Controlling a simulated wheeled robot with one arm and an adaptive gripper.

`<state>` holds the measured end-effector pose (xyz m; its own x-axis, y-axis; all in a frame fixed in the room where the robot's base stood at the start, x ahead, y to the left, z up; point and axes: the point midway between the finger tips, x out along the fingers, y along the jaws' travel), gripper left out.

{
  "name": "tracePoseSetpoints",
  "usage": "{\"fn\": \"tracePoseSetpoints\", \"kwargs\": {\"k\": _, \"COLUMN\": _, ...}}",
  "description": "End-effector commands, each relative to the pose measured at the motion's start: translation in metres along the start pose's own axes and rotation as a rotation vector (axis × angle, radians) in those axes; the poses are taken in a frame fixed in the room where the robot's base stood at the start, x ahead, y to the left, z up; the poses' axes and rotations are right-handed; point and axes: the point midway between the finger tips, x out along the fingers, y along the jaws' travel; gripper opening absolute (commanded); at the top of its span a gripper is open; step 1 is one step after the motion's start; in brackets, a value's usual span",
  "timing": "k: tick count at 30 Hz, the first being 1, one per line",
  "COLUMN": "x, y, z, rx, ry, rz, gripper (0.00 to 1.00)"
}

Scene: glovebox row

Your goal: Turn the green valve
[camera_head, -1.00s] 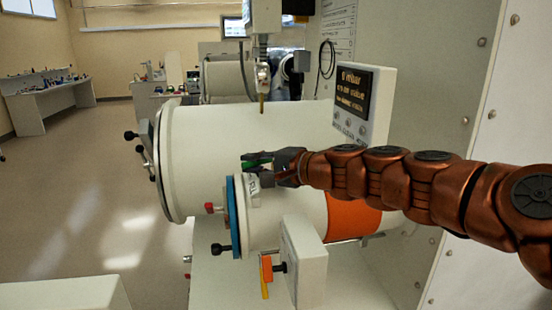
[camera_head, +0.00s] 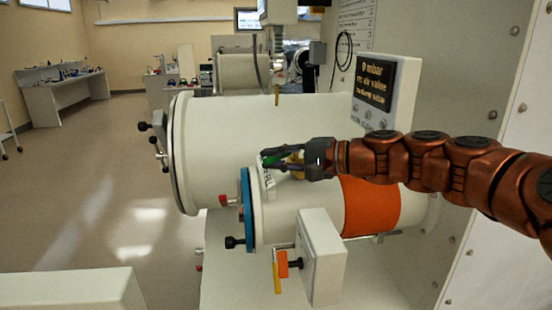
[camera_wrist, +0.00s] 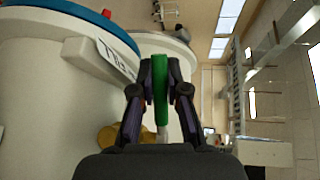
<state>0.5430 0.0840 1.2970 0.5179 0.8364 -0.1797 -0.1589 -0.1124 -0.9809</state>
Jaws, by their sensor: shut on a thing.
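The green valve handle (camera_wrist: 159,92) stands between the two fingers of my gripper in the wrist view. My gripper (camera_wrist: 160,95) is shut on it, with a dark finger on each side. In the head view my gripper (camera_head: 284,160) is above the small antechamber cylinder (camera_head: 290,215), at the end of my copper-coloured arm. Only a little of the green handle (camera_head: 272,160) shows there; the fingers hide the rest. A white tag with lettering (camera_head: 267,182) hangs just below the fingers. A yellow part (camera_wrist: 112,137) shows beside my gripper in the wrist view.
The large white cylinder (camera_head: 250,125) lies behind my gripper. A display box (camera_head: 385,90) reading 0 mbar is above the arm. The small cylinder has a blue ring (camera_head: 246,210) and an orange band (camera_head: 370,207). A white box with an orange lever (camera_head: 282,264) is in front.

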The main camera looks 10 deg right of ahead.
Motion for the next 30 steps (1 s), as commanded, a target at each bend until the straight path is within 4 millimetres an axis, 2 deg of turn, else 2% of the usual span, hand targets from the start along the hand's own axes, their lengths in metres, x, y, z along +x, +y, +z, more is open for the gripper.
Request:
{"fn": "tracePoseSetpoints", "kwargs": {"k": 5, "x": 0.000, "y": 0.001, "z": 0.000, "rx": 0.000, "ry": 0.000, "rz": 0.002, "gripper": 0.00}}
{"fn": "tracePoseSetpoints", "kwargs": {"k": 6, "x": 0.000, "y": 0.001, "z": 0.000, "rx": 0.000, "ry": 0.000, "rz": 0.002, "gripper": 0.18}}
{"fn": "tracePoseSetpoints", "kwargs": {"k": 13, "x": 0.000, "y": 0.000, "z": 0.000, "rx": 0.000, "ry": 0.000, "rz": 0.001, "gripper": 0.40}}
{"fn": "tracePoseSetpoints", "kwargs": {"k": 23, "x": -0.002, "y": 0.000, "z": 0.000, "rx": 0.000, "ry": 0.001, "rz": 0.000, "gripper": 0.40}}
{"fn": "tracePoseSetpoints", "kwargs": {"k": 26, "x": -0.009, "y": 0.000, "z": 0.000, "rx": -0.001, "ry": 0.001, "rz": -0.001, "gripper": 0.40}}
{"fn": "tracePoseSetpoints", "kwargs": {"k": 30, "x": -0.028, "y": -0.001, "z": 0.000, "rx": 0.000, "ry": 0.002, "rz": -0.002, "gripper": 0.40}}
